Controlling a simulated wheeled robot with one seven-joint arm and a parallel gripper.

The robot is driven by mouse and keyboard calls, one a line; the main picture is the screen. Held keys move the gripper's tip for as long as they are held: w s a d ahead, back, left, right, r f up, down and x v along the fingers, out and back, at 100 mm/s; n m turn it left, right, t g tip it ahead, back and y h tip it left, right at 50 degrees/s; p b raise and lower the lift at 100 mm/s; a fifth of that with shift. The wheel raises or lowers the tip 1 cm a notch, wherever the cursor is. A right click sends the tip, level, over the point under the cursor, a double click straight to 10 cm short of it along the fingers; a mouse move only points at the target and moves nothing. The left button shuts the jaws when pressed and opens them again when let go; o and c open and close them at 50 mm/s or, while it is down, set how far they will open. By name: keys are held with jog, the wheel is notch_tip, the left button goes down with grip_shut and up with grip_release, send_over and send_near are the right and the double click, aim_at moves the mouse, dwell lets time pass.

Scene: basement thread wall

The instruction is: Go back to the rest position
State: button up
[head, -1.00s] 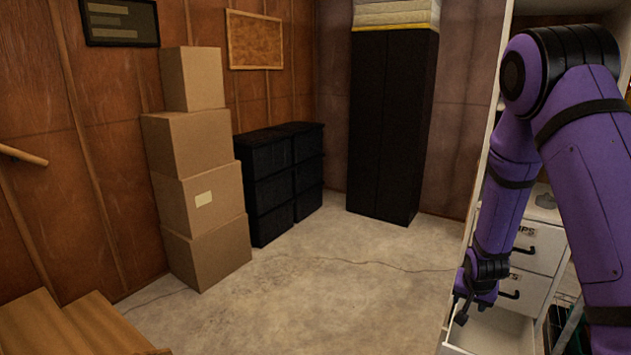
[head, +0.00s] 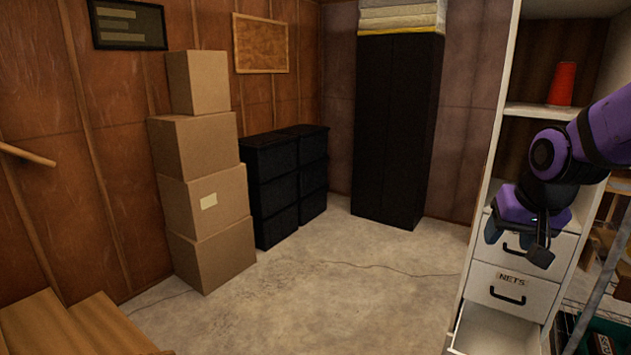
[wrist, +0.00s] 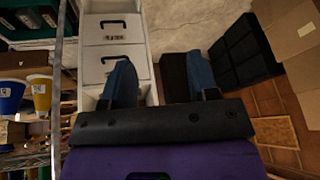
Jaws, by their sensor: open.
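My gripper (head: 517,245) hangs fingers-down at the right of the head view, in front of the white drawer cabinet (head: 512,275). Its fingers are apart and nothing is between them. In the wrist view the two blue fingers of my gripper (wrist: 162,82) are also spread and empty. My purple arm reaches in from the right edge. The gripper covers part of the upper drawer front and its label.
The bottom drawer (head: 495,335) is pulled out; the drawer above is labelled NETS. Stacked cartons (head: 207,190), black drawer units (head: 275,190) and a black cupboard (head: 395,130) line the walls. The middle floor is clear.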

jog(key=s+a+r+n, duration=0.1)
jog(key=s+r, duration=0.3)
jog(key=s, duration=0.4)
jog(key=s+a+r+n, duration=0.1)
jog(key=s+a+r, duration=0.1)
jog(key=s, duration=0.7)
jog(key=shift+r+n, duration=0.4)
jog(key=shift+r, duration=0.45)
jog(key=shift+c, duration=0.4)
